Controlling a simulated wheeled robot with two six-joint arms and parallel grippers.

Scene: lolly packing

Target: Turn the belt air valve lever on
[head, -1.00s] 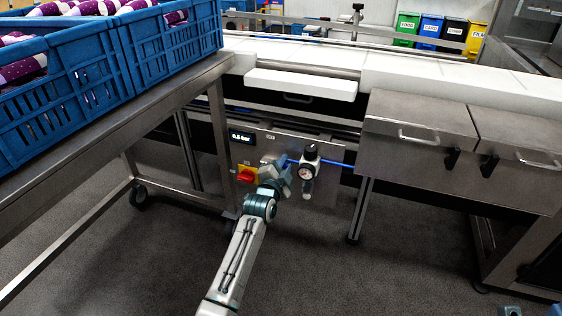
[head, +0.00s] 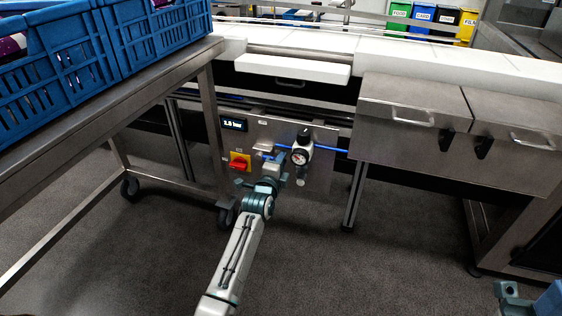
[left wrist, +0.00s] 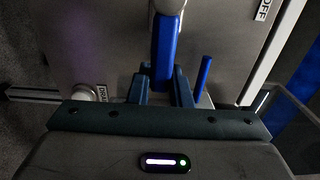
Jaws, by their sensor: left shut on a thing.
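The blue valve lever (left wrist: 163,50) stands upright between the fingers of my left gripper in the left wrist view. My left gripper (left wrist: 160,86) is shut on it. In the head view, my left gripper (head: 268,172) is in front of the steel control panel (head: 320,175), left of and below the round pressure gauge (head: 299,156); it hides most of the lever there. Part of my right arm shows at the bottom right.
A red and yellow rotary switch (head: 240,162) is just left of my gripper. A blue hose (head: 334,150) runs right from the gauge. A steel trolley (head: 205,110) with blue crates (head: 155,42) stands at the left. Steel boxes (head: 410,125) jut out at the right. The floor in front is clear.

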